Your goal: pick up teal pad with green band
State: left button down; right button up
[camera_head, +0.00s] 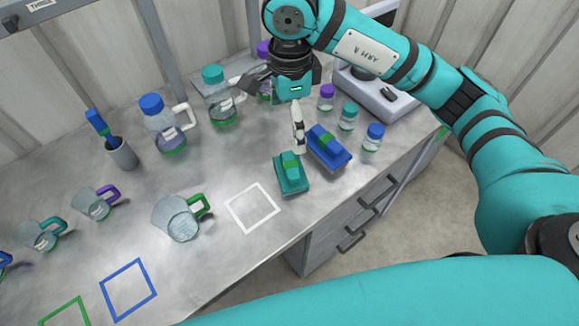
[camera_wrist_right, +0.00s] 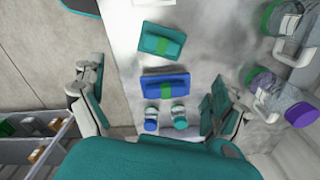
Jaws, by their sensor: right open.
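The teal pad with the green band (camera_head: 292,176) lies on the grey bench near its front edge. It also shows in the right wrist view (camera_wrist_right: 153,40), beyond the blue pad. The blue pad with a green band (camera_head: 328,149) lies just to its right in the head view. My right gripper (camera_head: 274,117) is open and empty, above the bench and behind the two pads in the head view. In the wrist view its fingers are spread to either side, with the blue pad between them and the teal pad farther up. My left gripper is not in view.
Small jars with purple, teal and blue lids (camera_head: 347,117) stand right of the gripper. Capped jugs (camera_head: 166,128) stand behind left. A green-handled beaker (camera_head: 180,217) is left of a white square outline (camera_head: 252,208). A blue outline (camera_head: 128,289) lies on clear bench further left.

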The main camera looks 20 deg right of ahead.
jog(key=p, duration=0.2)
send_over(287, 164)
jog(key=f, duration=1)
jog(key=shift+s+d, duration=0.2)
jog(key=shift+s, duration=0.15)
jog(key=shift+f, duration=0.4)
jog(key=f, duration=0.1)
jog(key=f+p, duration=0.1)
jog(key=f, duration=0.1)
jog(key=f+p, duration=0.1)
jog(key=shift+w+a+f, duration=0.25)
jog(key=shift+f, duration=0.25)
jog(key=c, duration=1.3)
jog(key=shift+o, duration=0.2)
jog(key=shift+r, duration=0.1)
